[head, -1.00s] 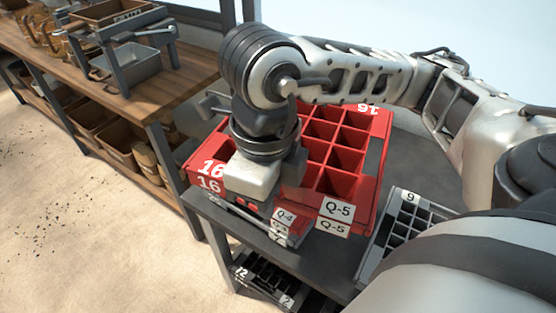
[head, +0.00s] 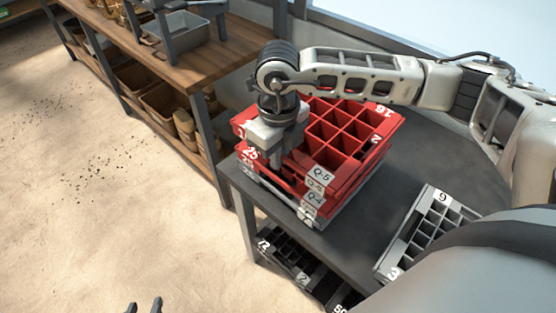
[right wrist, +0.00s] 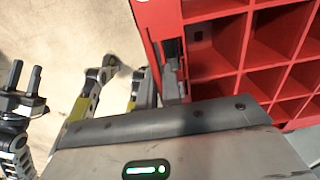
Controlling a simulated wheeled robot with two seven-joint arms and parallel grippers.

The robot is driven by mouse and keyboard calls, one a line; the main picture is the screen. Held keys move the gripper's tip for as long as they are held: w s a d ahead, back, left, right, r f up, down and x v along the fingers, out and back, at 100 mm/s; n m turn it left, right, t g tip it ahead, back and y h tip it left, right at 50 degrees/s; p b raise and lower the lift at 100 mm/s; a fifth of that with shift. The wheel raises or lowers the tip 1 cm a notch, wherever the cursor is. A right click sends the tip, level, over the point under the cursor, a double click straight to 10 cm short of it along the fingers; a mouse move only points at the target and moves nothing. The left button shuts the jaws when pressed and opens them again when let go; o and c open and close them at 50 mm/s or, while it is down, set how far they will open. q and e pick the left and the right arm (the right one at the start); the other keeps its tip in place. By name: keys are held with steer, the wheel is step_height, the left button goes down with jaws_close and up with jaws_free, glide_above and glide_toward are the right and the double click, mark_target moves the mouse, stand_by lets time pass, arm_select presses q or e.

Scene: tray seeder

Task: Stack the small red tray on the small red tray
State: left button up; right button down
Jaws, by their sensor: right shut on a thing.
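A small red tray (head: 388,124) with square compartments is held by my right gripper (head: 282,160) at its near-left wall in the head view. Its rim also shows in the right wrist view (right wrist: 218,12), with the right gripper (right wrist: 174,78) shut on the wall. Another small red tray (head: 348,190) lies directly beneath it; whether they touch is hard to tell. The upper tray looks slightly offset at the left corner. The gripper hides part of both. My left gripper (head: 144,306) shows at the bottom edge, fingers apart and empty; it also shows in the right wrist view (right wrist: 26,78).
The stack, with grey trays (head: 290,207) at its bottom, stands on a dark table (head: 400,165). A grey tray (head: 395,252) lies to the right. Dark trays (head: 290,262) are on a lower shelf. A wooden shelf (head: 222,60) stands at the left.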

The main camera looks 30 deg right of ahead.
steer(key=shift+w+f, duration=0.35)
steer(key=shift+f, duration=1.65)
steer(key=shift+f, duration=0.25)
steer(key=c, duration=1.6)
jaws_free()
steer(key=shift+r, duration=0.1)
steer(key=shift+o, duration=0.2)
steer(key=shift+r, duration=0.15)
